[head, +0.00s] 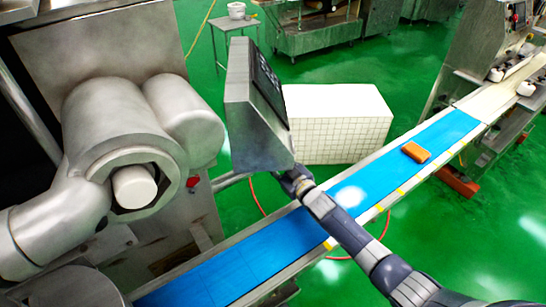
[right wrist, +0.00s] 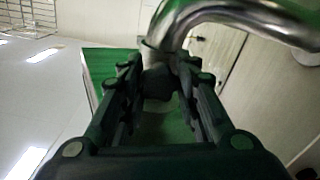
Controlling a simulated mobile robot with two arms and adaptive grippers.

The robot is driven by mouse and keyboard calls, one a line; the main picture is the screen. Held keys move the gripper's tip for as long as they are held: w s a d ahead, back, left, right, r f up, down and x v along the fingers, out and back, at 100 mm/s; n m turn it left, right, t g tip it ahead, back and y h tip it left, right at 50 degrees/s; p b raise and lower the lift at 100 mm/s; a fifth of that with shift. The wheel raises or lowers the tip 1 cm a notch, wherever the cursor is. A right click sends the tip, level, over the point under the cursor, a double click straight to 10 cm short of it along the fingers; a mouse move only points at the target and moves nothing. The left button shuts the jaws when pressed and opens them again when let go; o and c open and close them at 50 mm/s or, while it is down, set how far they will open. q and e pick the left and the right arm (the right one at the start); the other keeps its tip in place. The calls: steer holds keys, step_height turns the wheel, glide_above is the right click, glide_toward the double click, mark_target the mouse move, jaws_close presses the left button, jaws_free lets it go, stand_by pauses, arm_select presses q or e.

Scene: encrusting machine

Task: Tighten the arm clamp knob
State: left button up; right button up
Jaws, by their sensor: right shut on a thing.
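In the right wrist view, a bent shiny steel arm tube (right wrist: 225,14) comes down to a collar just beyond my fingers. A dark knob (right wrist: 158,80) sits below the collar, between the two fingers. My right gripper (right wrist: 158,82) is shut on this knob, which the fingers partly hide. In the head view, my right arm reaches in from the lower right, and my right gripper (head: 290,183) is just under the control panel box (head: 255,110). The knob cannot be made out there. My left gripper is in neither view.
A blue conveyor belt (head: 230,272) runs diagonally under my right arm, with an orange block (head: 416,152) on it. The large steel machine (head: 120,130) stands at left. A white tiled block (head: 338,122) stands behind the panel.

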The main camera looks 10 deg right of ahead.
steer(key=shift+m, duration=0.6)
steer(key=o, duration=1.1)
steer(key=v, duration=1.2)
steer(key=shift+f, duration=0.1)
